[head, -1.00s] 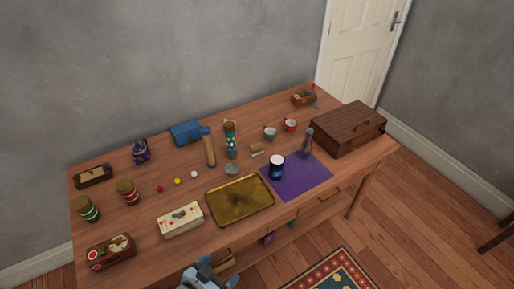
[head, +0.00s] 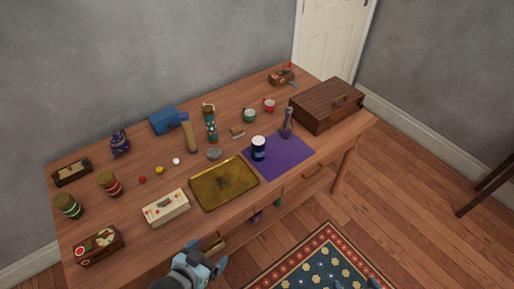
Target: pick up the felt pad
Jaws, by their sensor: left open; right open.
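A flat purple mat (head: 294,158) lies on the right part of the wooden table; it is the most felt-like thing I see, but I cannot tell for sure that it is the felt pad. A dark blue cup with a white top (head: 259,148) and a slim grey-purple bottle (head: 287,122) stand on it. My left gripper (head: 207,257) is open at the bottom, by the table's front edge, well apart from the mat.
A gold tray (head: 224,185) lies left of the mat, with a cream box (head: 166,208) beside it. A brown wooden case (head: 327,104) stands at the right. Several jars, cups and small balls fill the rest of the table (head: 125,228).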

